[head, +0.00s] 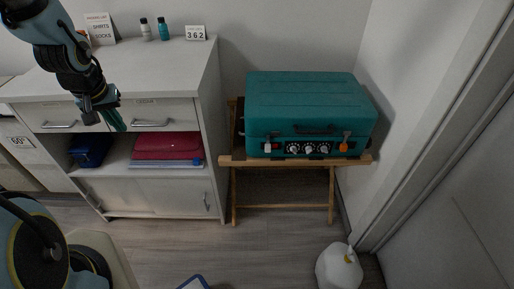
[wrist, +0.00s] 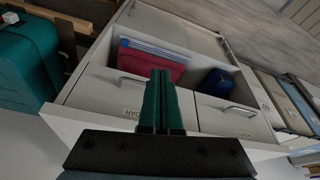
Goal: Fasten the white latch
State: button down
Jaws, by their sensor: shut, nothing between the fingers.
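The white latch (head: 268,146) is on the front of a teal case (head: 308,97), near its left end, above a small red part. It is too small to tell how it sits on its catch. The case's lid looks down. The case stands on a wooden stand at the right and partly shows at the left edge of the wrist view (wrist: 24,65). My gripper (head: 119,123) is well left of the case, in front of the cabinet drawers. Its green fingers (wrist: 162,98) are together and empty. The latch is not visible in the wrist view.
An orange latch (head: 344,146) and several knobs (head: 308,150) are on the case front. A wall is close right of the case.

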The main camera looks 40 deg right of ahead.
jog(key=s+d+f+m+h, duration=0.1)
jog(key=d+f, duration=0.3)
jog(key=d, duration=0.3)
jog(key=d+f+m+h, duration=0.1)
jog(key=d+f+h, duration=0.15)
jog(key=d, duration=0.35)
jog(key=m+g+h, duration=0.2)
jog(key=g, duration=0.1)
send_near(258, 146)
jog(key=a, duration=0.1)
jog(key=a+r, duration=0.1)
jog(key=a, duration=0.1)
jog(key=w+a+r+b, duration=0.1)
jog(key=a, duration=0.1)
jog(key=shift+r, duration=0.1)
jog(key=d+f, duration=0.2)
jog(key=s+d+f+p, duration=0.1)
jog(key=d+f, duration=0.2)
jog(key=s+d+f+p, duration=0.1)
jog(key=d+f, duration=0.2)
jog(key=shift+d, duration=0.2)
jog(key=shift+s+d, duration=0.25)
jog(key=shift+d, duration=0.1)
